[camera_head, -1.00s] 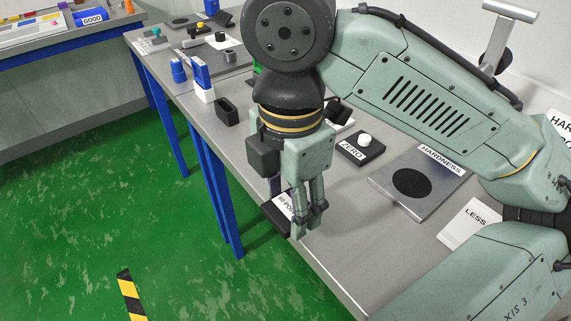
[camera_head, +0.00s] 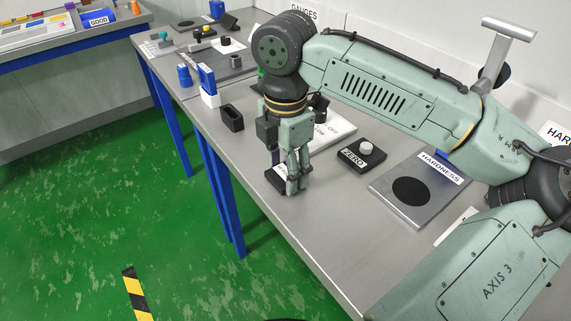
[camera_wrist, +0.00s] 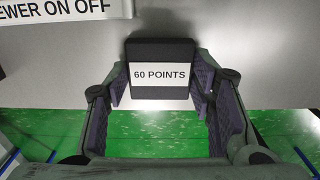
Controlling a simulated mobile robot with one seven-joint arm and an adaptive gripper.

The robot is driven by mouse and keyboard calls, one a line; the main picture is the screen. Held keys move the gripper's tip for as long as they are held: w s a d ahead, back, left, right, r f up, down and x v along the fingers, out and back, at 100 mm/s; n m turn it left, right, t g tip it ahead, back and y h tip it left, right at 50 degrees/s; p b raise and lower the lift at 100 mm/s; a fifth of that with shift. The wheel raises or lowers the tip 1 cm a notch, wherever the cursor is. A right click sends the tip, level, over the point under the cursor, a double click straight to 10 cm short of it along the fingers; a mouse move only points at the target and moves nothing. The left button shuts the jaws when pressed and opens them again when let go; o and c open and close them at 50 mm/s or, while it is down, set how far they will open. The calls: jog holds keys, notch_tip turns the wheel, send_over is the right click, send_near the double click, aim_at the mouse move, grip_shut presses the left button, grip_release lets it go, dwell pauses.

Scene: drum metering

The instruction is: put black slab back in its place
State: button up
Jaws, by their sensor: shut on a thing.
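The black slab (camera_head: 275,184) carries a white label that reads "60 POINTS" in the wrist view (camera_wrist: 160,52). My gripper (camera_head: 290,187) points down near the table's front edge and is shut on the slab. In the wrist view the fingers of my gripper (camera_wrist: 162,90) stand on either side of the slab's near end. In the head view the fingers hide part of the slab, and I cannot tell whether it touches the table.
Right of my gripper are a black "ZERO" block (camera_head: 362,155) and a grey "HARDNESS" plate (camera_head: 445,200) with a black disc. A white labelled panel (camera_head: 338,128) lies behind my gripper. An open black holder (camera_head: 231,118) stands to the left.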

aim_at(286, 174)
jog(key=shift+f, duration=0.1)
jog(key=o, duration=1.3)
jog(key=shift+c, duration=0.2)
notch_tip(286, 174, up, 12)
jog(key=shift+s, duration=0.1)
